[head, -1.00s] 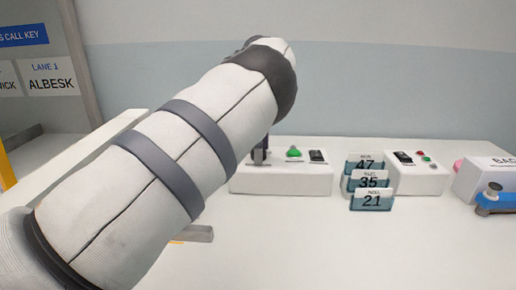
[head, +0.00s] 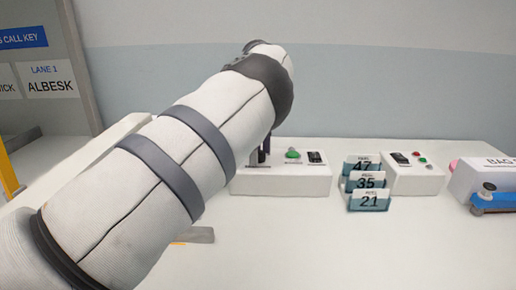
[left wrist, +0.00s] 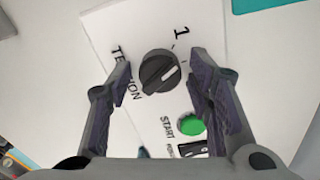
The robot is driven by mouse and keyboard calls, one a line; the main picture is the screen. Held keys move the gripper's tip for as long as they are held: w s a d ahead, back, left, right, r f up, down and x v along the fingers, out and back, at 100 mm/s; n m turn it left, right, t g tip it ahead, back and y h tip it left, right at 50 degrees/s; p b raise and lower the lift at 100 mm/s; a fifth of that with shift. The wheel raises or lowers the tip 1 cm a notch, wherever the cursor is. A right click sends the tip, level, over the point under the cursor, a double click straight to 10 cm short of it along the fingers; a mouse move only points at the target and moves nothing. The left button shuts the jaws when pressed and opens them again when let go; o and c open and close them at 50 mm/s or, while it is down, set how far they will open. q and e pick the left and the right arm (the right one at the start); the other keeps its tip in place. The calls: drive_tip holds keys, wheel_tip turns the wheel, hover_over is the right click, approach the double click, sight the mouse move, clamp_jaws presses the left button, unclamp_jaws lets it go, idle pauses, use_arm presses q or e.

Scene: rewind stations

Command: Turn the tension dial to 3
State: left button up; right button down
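The tension dial (left wrist: 160,71) is a round black knob with a white pointer line, on a white panel marked TENSION. In the left wrist view a printed 1 (left wrist: 181,32) stands above and right of it, and the white line slants up to the right. No 3 is visible. My left gripper (left wrist: 161,61) is open, one finger on each side of the dial; I cannot tell whether they touch it. My right gripper is not in view.
A green START button (left wrist: 190,124) sits close to the right finger, with a black switch (head: 315,157) beside it. Numbered blue cards (head: 369,200) and a second control box (head: 414,180) stand to the right. The table front (head: 330,250) is clear.

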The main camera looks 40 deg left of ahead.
use_arm(q)
wheel_tip(320, 180, up, 8)
drive_tip(key=shift+f, duration=0.25)
